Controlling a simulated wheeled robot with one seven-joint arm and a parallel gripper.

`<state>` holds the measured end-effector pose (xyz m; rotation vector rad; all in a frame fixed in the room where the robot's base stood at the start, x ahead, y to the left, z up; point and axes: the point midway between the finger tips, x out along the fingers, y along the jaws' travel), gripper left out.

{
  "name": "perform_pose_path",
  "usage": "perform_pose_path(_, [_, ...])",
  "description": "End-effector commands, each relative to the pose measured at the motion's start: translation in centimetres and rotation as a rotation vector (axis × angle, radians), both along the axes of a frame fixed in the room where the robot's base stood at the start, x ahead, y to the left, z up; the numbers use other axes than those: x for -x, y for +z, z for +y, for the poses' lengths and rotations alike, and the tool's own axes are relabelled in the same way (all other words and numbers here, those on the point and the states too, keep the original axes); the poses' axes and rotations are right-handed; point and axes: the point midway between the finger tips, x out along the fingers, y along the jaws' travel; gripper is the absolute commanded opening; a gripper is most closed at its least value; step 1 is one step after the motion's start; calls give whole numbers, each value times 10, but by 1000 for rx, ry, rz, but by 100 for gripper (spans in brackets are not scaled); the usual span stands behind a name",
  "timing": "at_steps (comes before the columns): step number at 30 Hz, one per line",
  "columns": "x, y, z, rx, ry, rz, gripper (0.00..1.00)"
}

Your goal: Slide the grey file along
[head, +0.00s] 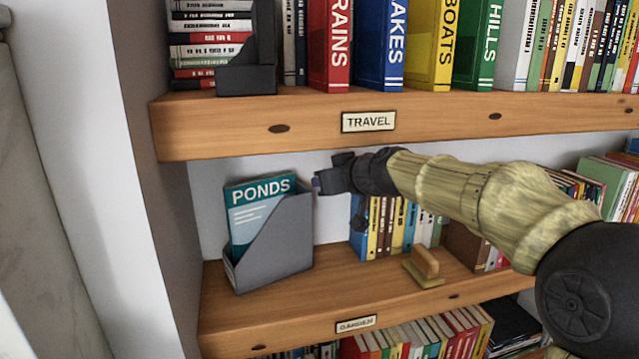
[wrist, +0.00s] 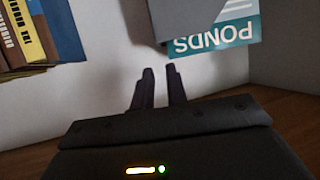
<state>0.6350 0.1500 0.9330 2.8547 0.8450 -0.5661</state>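The grey file (head: 275,248) stands upright on the middle shelf, near its left end, with a teal PONDS book (head: 250,208) in it. In the wrist view the file (wrist: 195,18) and the book (wrist: 225,32) appear upside down at the top, beyond the fingertips. My gripper (head: 318,184) hangs close to the file's upper right corner, and I see no clear contact. In the wrist view the two fingers of my gripper (wrist: 160,70) stand a small gap apart, with bare wall between them and nothing held.
A row of books (head: 385,225) stands right of the file, with a gap between. A wooden-handled block (head: 425,266) lies on the shelf in front of the books. The TRAVEL shelf (head: 230,120) runs above my arm. Bare shelf lies at the file's right.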

Motion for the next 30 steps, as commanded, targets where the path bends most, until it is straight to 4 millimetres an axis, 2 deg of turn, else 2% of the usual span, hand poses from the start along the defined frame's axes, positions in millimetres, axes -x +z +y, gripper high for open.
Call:
perform_pose_path(8, [-17,-5,12,-2,3,5,15])
perform_pose_path(24, [-74,-34,49,-1,3,4,15])
perform_pose_path(30, [-89,-42,58,-2,1,2,15])
